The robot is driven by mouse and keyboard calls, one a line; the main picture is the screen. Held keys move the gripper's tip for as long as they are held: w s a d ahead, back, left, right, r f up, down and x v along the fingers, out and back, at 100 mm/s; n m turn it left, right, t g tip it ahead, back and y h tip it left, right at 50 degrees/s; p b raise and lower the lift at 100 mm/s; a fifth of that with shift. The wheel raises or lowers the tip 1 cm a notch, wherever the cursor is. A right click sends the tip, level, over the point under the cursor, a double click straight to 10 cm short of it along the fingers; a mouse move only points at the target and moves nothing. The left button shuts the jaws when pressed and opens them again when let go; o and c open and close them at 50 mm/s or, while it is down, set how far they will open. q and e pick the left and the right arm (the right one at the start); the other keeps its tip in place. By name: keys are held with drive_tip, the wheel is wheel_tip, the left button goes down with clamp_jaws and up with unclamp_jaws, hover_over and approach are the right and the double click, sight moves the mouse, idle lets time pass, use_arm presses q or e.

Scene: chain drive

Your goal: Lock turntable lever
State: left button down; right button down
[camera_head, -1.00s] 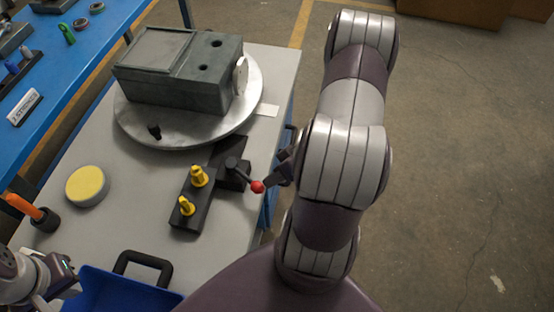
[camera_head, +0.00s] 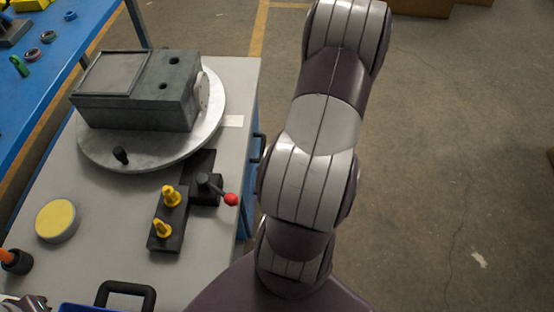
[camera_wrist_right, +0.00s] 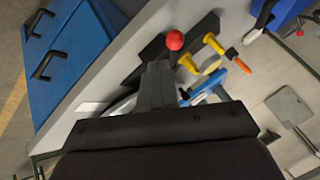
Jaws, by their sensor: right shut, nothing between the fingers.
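The turntable is a round grey metal disc (camera_head: 206,132) carrying a grey block-shaped housing (camera_head: 150,95). In front of it is a black lever with a red ball knob (camera_head: 231,199), mounted on a black base (camera_head: 205,188). The lever points right and toward the front, near the table's right edge. In the right wrist view the red knob (camera_wrist_right: 175,40) is just beyond the fingertips. My right gripper (camera_wrist_right: 157,68) is shut and empty. Whether it touches the lever is unclear. In the head view my own arm hides it. The left gripper's fingers are out of view.
A black block with two yellow knobs (camera_head: 170,196) stands beside the lever. A yellow-topped round disc (camera_head: 57,220) and an orange-handled tool (camera_head: 12,260) lie left. A blue workbench (camera_head: 75,80) stands at far left. Open floor is on the right.

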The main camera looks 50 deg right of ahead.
drive_tip(key=shift+v, duration=1.4)
drive_tip(key=shift+p, duration=0.3)
